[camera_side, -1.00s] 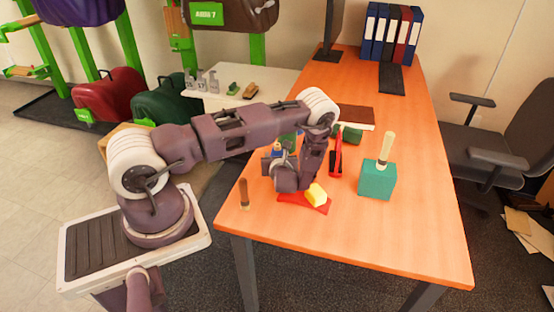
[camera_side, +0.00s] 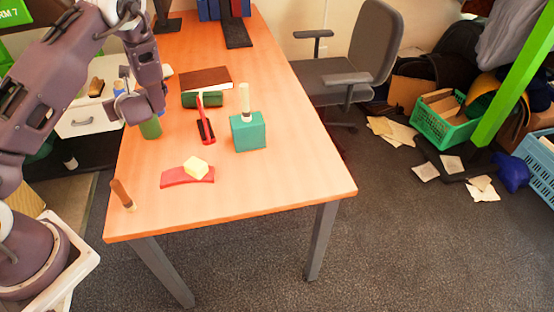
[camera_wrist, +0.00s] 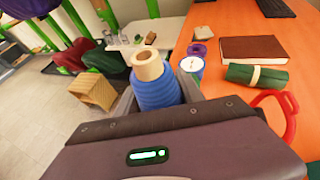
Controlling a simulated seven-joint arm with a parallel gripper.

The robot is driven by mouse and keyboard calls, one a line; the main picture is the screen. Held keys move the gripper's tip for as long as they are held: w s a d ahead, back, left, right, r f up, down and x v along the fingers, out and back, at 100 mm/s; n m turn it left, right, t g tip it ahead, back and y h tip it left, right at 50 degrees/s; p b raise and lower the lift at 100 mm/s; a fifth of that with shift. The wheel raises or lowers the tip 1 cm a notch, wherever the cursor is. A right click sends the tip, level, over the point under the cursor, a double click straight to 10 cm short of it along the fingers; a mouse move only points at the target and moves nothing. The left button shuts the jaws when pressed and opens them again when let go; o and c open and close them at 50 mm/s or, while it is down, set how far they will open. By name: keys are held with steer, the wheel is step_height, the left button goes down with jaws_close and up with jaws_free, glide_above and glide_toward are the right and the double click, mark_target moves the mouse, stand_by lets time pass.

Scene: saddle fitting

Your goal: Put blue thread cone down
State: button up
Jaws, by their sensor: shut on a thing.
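The blue thread cone (camera_wrist: 156,92) stands between the two fingers of my gripper (camera_wrist: 157,96) in the wrist view, its cream tip pointing up and away. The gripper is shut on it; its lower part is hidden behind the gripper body. In the side view my gripper (camera_side: 122,94) is at the left edge of the orange table (camera_side: 260,165), and a small blue patch there seems to be the cone. I cannot tell whether the cone touches the table. A blue spool with a white top (camera_wrist: 191,65) and a purple spool (camera_wrist: 197,49) stand just beyond.
A green cylinder (camera_side: 150,127) stands close to the gripper. A green roll (camera_side: 203,99), a brown book (camera_side: 206,78), a red-handled tool (camera_side: 205,128) and a teal block (camera_side: 248,132) lie to the right. The front right table is clear.

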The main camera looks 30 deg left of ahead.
step_height(320, 180, up, 11)
steer(key=m+t+h, duration=0.8)
steer(key=m+h, duration=0.4)
steer(key=m, duration=0.1)
glide_above(293, 159)
steer(key=shift+h, duration=0.3)
step_height(293, 159, down, 28)
steer(key=o, duration=1.5)
steer(key=shift+f, duration=0.1)
steer(key=shift+c, duration=0.2)
